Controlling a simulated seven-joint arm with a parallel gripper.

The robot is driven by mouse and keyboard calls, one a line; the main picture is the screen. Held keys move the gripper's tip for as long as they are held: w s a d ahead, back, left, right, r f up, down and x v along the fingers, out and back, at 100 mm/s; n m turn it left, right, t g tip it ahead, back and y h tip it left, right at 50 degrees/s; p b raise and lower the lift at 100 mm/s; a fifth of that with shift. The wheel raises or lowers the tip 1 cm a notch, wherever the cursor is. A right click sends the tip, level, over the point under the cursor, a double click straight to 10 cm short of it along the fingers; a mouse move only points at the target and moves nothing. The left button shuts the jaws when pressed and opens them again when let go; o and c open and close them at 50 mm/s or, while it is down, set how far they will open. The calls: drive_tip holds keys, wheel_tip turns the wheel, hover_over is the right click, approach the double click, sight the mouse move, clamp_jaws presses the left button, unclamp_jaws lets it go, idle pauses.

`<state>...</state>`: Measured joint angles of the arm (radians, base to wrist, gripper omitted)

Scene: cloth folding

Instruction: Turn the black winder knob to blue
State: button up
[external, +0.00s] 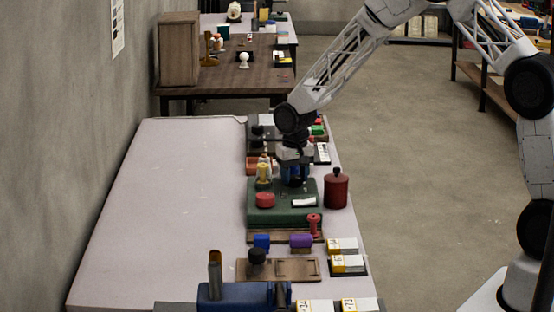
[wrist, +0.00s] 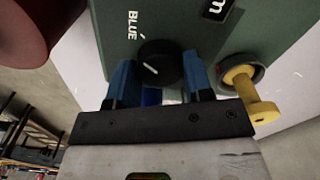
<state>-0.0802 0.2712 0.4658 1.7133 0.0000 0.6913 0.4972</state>
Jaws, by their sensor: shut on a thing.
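The black winder knob (wrist: 160,58) sits on the green box (wrist: 95,40), which also shows in the external view (external: 262,218). A short slanted white line marks the knob's face, on its left side in the wrist view. A white BLUE label (wrist: 132,25) is printed on the box to the knob's upper left. My gripper (wrist: 160,72) is shut on the knob, with one blue finger on each side. In the external view my gripper (external: 294,182) reaches down to the back of the box, and the knob is hidden there.
A yellow key-shaped part (wrist: 245,88) in a grey ring is close to my right finger. A dark red canister (external: 337,190) stands right of the box. A red knob (external: 265,199) sits on the box. The table's left side (external: 165,210) is clear.

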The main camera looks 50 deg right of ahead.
sight(295, 177)
drive_tip(key=shift+m, duration=1)
drive_tip(key=o, duration=0.9)
drive_tip(key=shift+o, duration=0.2)
drive_tip(key=shift+r, duration=3.95)
